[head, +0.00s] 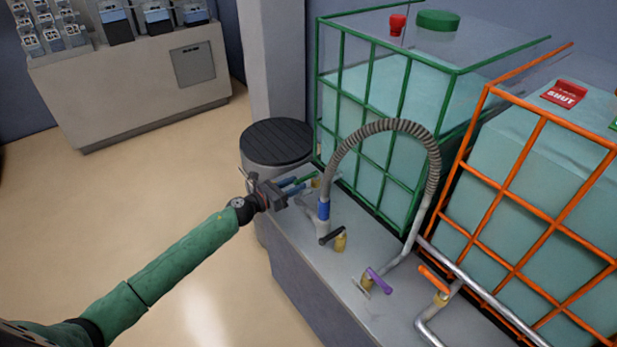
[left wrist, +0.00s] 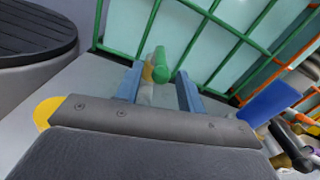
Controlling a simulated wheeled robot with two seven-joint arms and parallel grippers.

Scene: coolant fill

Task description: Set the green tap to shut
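The green tap (head: 303,180) is on the grey bench at the foot of the green-caged tank. In the left wrist view its green handle (left wrist: 161,66) and brass-coloured body (left wrist: 148,74) show just ahead of the fingers. My left gripper (head: 291,187) reaches in from the left and is at the tap. In the left wrist view the two blue fingers of the left gripper (left wrist: 160,80) stand apart, with the handle in line with the gap between them. I see clear space on both sides of the handle. My right gripper is not in view.
A grey ribbed hose (head: 385,126) arches over the bench (head: 345,285). Black (head: 333,236), purple (head: 379,280) and orange (head: 434,279) tap handles stand nearby. A dark-lidded drum (head: 276,142) is behind the gripper. A red SHUT card (head: 564,94) sits on the orange-caged tank (head: 540,165).

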